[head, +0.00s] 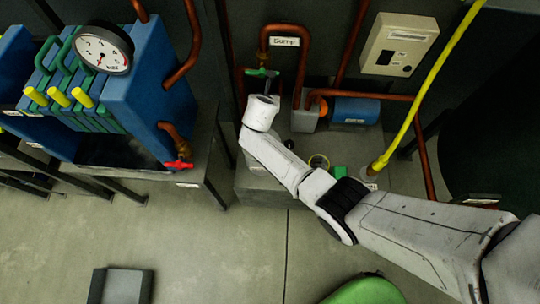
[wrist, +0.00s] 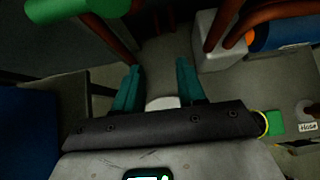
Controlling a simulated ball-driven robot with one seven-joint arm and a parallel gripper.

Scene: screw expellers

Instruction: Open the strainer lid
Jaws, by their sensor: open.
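My gripper (wrist: 159,68) is open. Its two teal fingers stand apart in the wrist view, with grey surface seen beyond them and a small pale patch between their bases. In the head view my white wrist covers most of the gripper, over the back of the grey pump bench (head: 262,184). I cannot make out the strainer lid for certain in either view. A green valve handle (head: 262,73) is just behind my wrist, under the "Sump" label; a green bar (wrist: 75,8) shows close at the wrist view's top left.
Copper pipes (head: 303,65) rise behind the bench. A pale pump block (head: 304,119) and blue motor (head: 356,110) stand right of my wrist. A yellow ring (head: 318,161), a green block (head: 340,172) and a yellow hose (head: 424,85) are nearer. A blue press (head: 150,80) stands left.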

